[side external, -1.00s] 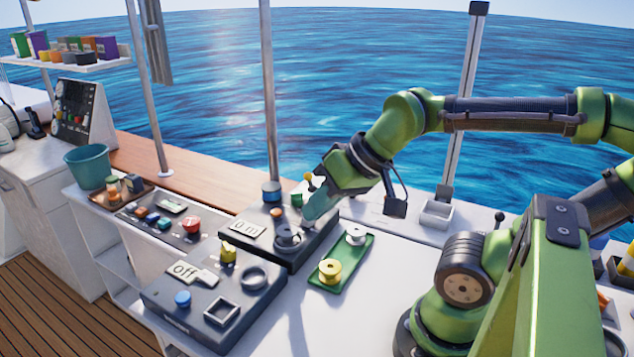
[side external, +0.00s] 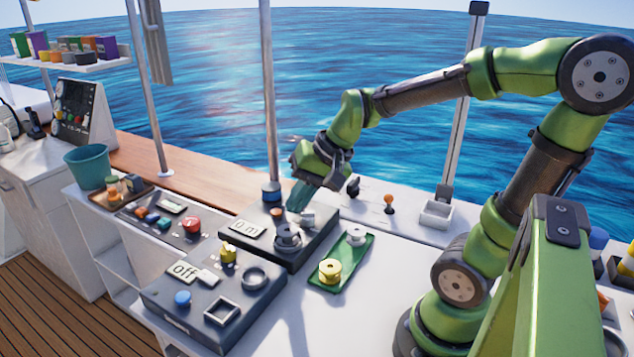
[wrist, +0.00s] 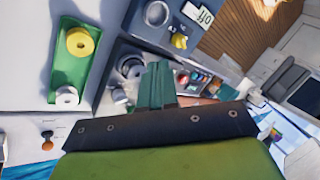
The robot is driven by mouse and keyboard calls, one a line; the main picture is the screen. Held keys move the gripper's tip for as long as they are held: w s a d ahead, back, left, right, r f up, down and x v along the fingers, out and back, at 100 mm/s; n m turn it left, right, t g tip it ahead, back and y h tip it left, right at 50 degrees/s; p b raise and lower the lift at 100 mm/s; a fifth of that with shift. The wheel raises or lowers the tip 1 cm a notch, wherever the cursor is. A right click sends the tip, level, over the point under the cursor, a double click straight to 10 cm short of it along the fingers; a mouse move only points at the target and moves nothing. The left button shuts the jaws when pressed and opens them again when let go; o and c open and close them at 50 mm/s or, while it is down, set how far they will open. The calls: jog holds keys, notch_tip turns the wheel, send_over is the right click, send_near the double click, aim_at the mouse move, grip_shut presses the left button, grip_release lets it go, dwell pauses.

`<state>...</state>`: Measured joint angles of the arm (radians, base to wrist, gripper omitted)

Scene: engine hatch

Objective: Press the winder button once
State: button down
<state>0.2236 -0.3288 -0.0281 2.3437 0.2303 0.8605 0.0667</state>
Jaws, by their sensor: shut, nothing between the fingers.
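The rear dark box (side external: 312,247) has a "0 m" display (side external: 247,230), a grey spool (side external: 288,238), a small orange button (side external: 277,212) and a blue-topped knob (side external: 271,190). It looks like the winder; no label confirms it. My gripper (side external: 294,208) is shut and empty, its teal fingers pointing down over the back part of this box, just right of the orange button. I cannot tell whether the tips touch anything. A small pale cylinder (side external: 306,220) stands right of the tips. In the wrist view the shut fingers (wrist: 157,70) hide part of the box.
The front box (side external: 180,325) has an "off" display, a yellow knob (side external: 228,253) and a blue button (side external: 183,298). A green tray (side external: 340,262) holds a yellow spool and a white spool. A left panel carries a red button (side external: 192,225). A metal post rises behind.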

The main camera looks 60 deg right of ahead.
aim_at(279, 212)
jog(key=w+d+f+m+t, duration=0.3)
jog(key=w+d+f+m, duration=0.1)
jog(key=w+d+m, duration=1.1)
jog(key=shift+w+h, duration=0.25)
jog(key=shift+h, duration=0.05)
jog(key=shift+a+f, duration=0.1)
jog(key=shift+f, duration=0.15)
jog(key=shift+f, duration=4.3)
jog(key=shift+f, duration=0.4)
